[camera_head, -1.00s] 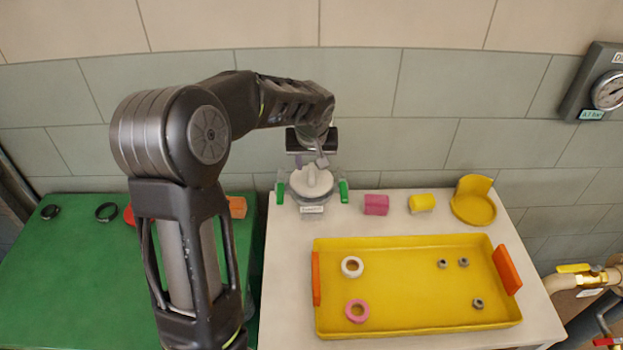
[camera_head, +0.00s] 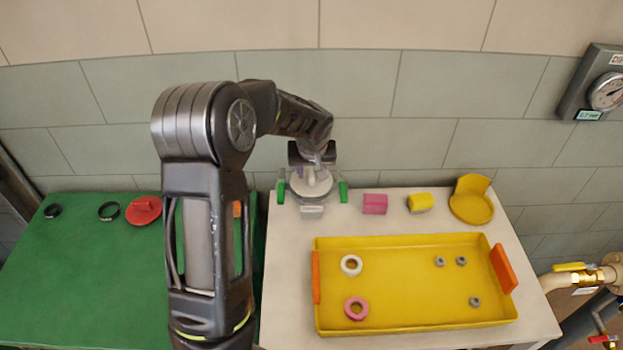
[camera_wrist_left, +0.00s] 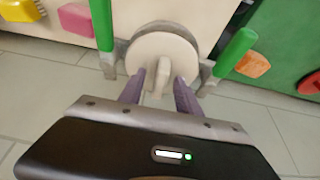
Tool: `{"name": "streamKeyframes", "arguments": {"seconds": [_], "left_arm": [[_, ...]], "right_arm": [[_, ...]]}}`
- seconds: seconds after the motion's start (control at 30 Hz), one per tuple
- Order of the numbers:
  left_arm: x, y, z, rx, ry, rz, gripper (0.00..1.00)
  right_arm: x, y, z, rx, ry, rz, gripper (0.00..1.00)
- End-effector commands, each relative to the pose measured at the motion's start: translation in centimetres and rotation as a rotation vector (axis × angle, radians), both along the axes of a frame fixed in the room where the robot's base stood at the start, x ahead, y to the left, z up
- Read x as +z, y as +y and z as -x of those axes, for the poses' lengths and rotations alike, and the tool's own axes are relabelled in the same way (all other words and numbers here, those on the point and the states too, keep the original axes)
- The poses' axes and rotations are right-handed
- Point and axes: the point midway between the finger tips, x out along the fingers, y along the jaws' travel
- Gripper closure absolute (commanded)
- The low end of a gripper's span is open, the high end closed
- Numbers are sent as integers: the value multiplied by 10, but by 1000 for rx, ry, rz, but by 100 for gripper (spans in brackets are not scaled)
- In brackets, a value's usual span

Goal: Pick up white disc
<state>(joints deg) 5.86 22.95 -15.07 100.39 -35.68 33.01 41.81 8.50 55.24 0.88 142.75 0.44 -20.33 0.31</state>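The white disc (camera_head: 311,186) with a raised grip bar sits in a grey holder with green handles (camera_head: 343,191) at the back left of the pale table. In the left wrist view the disc (camera_wrist_left: 163,48) faces the camera and its bar (camera_wrist_left: 158,78) points toward my gripper. My left gripper (camera_wrist_left: 160,84) is open, its two purple-grey fingertips on either side of the near end of the bar, with gaps visible. In the head view my left gripper (camera_head: 314,168) is over the disc and partly hides it. My right gripper is not in view.
A yellow tray (camera_head: 420,285) with orange handles holds a white ring, a pink ring and several nuts. Pink (camera_head: 375,204) and yellow (camera_head: 420,202) blocks and a yellow holder (camera_head: 472,203) stand behind it. A red disc (camera_head: 143,210) is on the green table (camera_head: 80,270).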

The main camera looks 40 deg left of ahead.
Motion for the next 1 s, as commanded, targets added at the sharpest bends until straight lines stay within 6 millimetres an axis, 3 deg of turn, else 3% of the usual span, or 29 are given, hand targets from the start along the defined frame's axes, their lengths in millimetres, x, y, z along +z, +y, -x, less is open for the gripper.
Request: {"name": "streamKeyframes", "arguments": {"seconds": [0.1, 0.57, 1.0], "left_arm": [[0, 0, 0, 0, 0, 0, 62], [0, 0, 0, 0, 0, 0, 99], [0, 0, 0, 0, 0, 0, 100]], "right_arm": [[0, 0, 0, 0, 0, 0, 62], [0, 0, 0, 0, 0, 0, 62], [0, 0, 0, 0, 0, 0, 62]]}}
